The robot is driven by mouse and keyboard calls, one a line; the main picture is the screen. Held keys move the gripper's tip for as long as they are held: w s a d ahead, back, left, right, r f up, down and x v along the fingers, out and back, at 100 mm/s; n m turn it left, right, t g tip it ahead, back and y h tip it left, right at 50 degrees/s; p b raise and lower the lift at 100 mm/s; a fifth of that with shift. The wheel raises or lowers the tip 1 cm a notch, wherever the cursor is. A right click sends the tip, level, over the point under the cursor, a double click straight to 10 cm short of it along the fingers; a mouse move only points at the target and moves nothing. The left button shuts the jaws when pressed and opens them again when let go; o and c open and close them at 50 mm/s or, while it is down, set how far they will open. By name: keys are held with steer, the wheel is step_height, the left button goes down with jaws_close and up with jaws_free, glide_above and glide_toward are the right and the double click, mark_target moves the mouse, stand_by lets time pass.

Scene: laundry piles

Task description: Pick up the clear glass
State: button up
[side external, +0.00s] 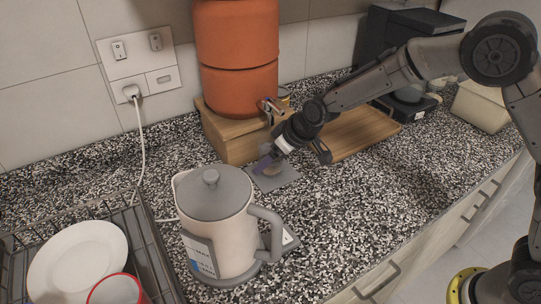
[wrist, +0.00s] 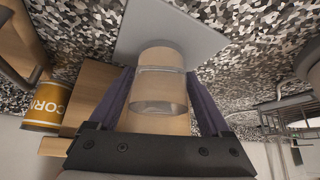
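The clear glass (wrist: 160,92) stands between the two purple fingers of my gripper (wrist: 160,85) in the wrist view. It rests on a flat grey square mat (wrist: 188,27). The fingers lie along both sides of the glass, open around it, with little room at either side. I cannot tell whether they touch it. In the side view, my gripper (side external: 270,162) is low over the counter at the mat (side external: 283,180), and the glass is mostly hidden by the fingers.
A grey-lidded kettle (side external: 215,225) stands in front of my gripper. Behind are a wooden stand (side external: 222,137) with a terracotta container (side external: 237,60) and a wooden board (side external: 355,132). A dish rack (side external: 150,245) holds a white plate (side external: 75,260).

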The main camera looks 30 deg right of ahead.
steer(key=c, duration=1.2)
steer(key=shift+r, duration=0.1)
jaws_close()
steer(key=shift+r, duration=0.1)
